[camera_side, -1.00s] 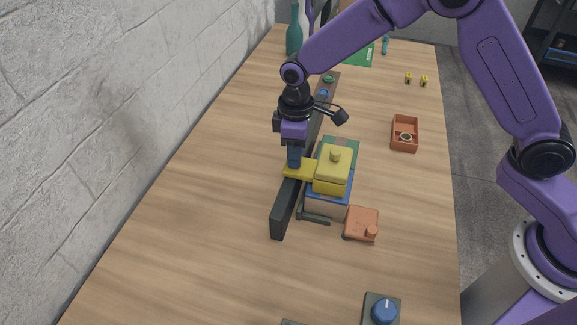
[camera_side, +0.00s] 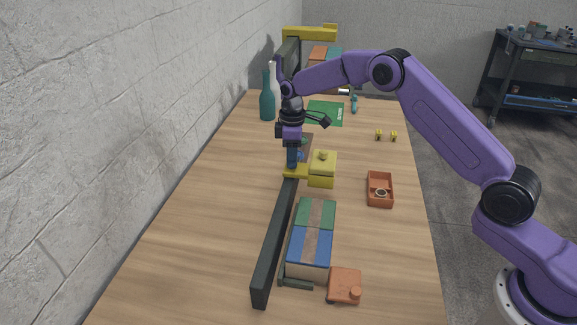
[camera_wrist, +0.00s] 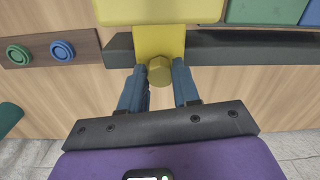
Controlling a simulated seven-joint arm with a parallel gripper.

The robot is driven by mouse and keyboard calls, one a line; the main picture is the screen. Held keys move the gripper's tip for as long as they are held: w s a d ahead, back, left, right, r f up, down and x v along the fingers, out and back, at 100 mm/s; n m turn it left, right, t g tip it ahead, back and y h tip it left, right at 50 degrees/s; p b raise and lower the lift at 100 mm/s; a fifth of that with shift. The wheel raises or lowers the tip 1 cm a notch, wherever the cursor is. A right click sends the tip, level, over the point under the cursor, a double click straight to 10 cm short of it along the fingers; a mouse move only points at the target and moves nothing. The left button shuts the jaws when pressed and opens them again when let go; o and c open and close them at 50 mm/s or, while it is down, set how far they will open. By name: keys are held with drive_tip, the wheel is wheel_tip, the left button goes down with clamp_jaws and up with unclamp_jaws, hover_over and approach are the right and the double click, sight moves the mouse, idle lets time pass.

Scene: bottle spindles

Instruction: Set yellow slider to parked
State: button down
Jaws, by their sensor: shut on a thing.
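The yellow slider (camera_side: 322,170) sits on the long dark rail (camera_side: 272,250), at the rail's far part in the side view. Its block lies just beyond the far end of the box with a green patch (camera_side: 314,214) and a blue patch (camera_side: 308,250). My gripper (camera_side: 291,167) is at the slider's left arm. In the wrist view my gripper (camera_wrist: 160,88) has its two blue fingers on either side of the slider's yellow six-sided knob (camera_wrist: 160,70). The green patch also shows in the wrist view (camera_wrist: 262,10), right of the slider (camera_wrist: 158,40). No "parked" label is readable.
A brown board with a green button (camera_wrist: 18,54) and a blue button (camera_wrist: 62,51) lies close beyond the slider. An orange tray (camera_side: 380,190) and an orange block (camera_side: 345,286) are to the right. Bottles (camera_side: 267,98) stand at the back left.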

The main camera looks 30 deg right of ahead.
drive_tip(key=shift+w+d+r, duration=0.1)
drive_tip(key=shift+w+d, duration=0.65)
drive_tip(key=shift+w, duration=0.05)
drive_tip(key=shift+d, duration=0.1)
drive_tip(key=c, duration=0.8)
unclamp_jaws()
drive_tip(key=shift+r, duration=0.2)
wheel_tip(320, 180, up, 17)
